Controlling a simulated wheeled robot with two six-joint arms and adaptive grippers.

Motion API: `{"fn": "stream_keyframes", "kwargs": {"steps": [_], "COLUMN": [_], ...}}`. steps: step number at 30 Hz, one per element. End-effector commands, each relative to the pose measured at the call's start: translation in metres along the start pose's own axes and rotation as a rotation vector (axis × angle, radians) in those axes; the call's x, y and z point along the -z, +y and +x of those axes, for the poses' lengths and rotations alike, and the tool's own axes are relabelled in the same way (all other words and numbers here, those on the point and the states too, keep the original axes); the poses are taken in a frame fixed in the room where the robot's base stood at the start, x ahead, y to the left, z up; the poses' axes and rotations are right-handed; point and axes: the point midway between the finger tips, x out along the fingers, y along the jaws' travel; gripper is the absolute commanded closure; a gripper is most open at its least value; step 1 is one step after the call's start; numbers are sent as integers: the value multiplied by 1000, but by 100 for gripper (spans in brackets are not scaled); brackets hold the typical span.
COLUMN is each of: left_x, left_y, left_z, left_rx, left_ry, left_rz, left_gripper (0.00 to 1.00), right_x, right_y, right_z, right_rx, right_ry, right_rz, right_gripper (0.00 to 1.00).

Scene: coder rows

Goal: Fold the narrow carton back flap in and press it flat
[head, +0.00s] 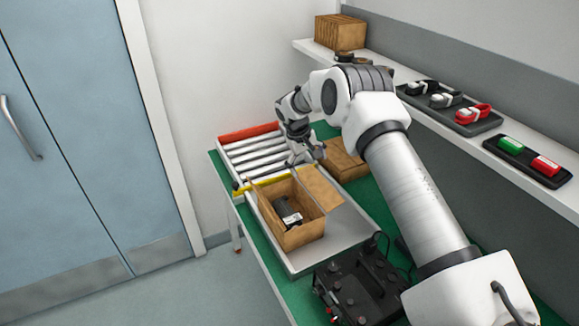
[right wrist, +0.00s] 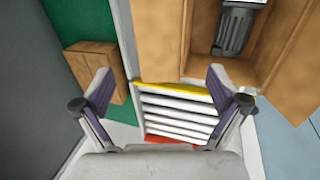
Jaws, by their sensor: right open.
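The open brown carton (head: 302,236) stands in a metal tray on the table; in the right wrist view its wall shows at the upper right (right wrist: 280,45). A dark device with a white label (head: 289,217) lies inside. A broad side flap (head: 319,190) is spread outward to the right; it also shows in the right wrist view (right wrist: 160,40). The back flap is hard to make out near the back edge by the yellow bar. My left gripper is out of view.
A roller conveyor (head: 250,152) with a red end bar lies behind the yellow bar (head: 262,180). A closed carton (head: 342,158) lies to the right. A black control box (head: 355,285) stands in front. A wall shelf (head: 490,115) with trays runs along the right.

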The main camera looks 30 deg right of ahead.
Motion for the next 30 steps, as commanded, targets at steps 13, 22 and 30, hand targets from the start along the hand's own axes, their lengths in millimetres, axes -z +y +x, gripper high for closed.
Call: {"fn": "stream_keyframes", "kwargs": {"steps": [13,22,30], "left_x": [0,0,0], "left_y": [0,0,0], "left_z": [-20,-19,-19], "left_rx": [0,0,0], "left_ry": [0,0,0], "left_rz": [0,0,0], "left_gripper": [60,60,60], "right_x": [0,0,0], "right_y": [-2,-2,-2], "right_z": [69,71,71], "right_rx": [1,1,1], "right_ry": [2,3,2], "right_rz": [-2,-3,-3], "right_gripper": [4,32,65]}}
